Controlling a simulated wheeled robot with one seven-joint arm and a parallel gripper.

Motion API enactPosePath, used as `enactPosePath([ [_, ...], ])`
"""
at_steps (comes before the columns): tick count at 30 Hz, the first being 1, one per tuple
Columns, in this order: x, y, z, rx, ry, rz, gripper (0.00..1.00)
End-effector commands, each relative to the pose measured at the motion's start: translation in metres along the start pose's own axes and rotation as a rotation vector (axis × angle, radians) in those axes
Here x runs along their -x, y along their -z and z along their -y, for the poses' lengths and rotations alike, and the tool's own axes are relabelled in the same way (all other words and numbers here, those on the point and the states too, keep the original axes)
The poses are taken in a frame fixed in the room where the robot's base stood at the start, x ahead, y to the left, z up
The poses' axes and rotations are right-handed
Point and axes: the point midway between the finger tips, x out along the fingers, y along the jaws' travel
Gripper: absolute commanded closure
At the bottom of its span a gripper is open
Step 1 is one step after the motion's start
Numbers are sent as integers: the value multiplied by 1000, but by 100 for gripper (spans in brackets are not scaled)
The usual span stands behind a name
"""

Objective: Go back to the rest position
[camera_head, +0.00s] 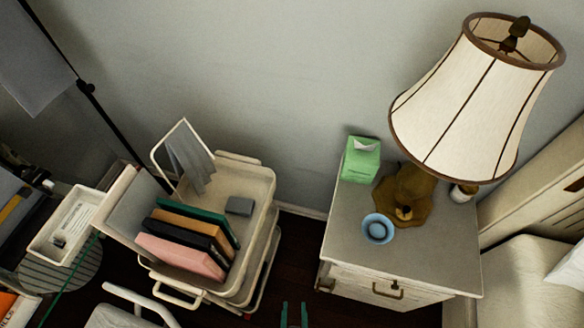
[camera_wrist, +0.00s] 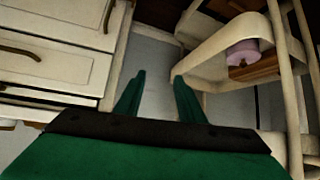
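My gripper (camera_head: 294,315) shows at the bottom edge of the head view as two green fingertips, apart, over the dark floor between the cart and the nightstand. In the wrist view, my gripper (camera_wrist: 158,90) has its two green fingers spread with nothing between them. Pale wall and floor show beyond the gap. The rest of my arm is out of the head view.
A cream cart (camera_head: 262,190) with several books (camera_head: 190,240) stands left of my gripper. A white nightstand (camera_head: 335,240) on the right bears a lamp (camera_head: 480,95), a blue bowl (camera_head: 377,229) and a green tissue box (camera_head: 360,160). A bed (camera_head: 530,280) is at far right.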

Motion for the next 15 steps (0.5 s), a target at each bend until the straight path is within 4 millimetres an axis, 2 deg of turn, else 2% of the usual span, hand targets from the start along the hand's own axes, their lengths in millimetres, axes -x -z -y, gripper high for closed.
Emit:
enactPosePath([
  [1, 23, 14, 2, -1, 12, -45, 64],
  [9, 133, 116, 8, 5, 36, -327, 64],
  [12, 163, 146, 6, 4, 23, -402, 64],
  [15, 182, 165, 7, 5, 16, -450, 64],
])
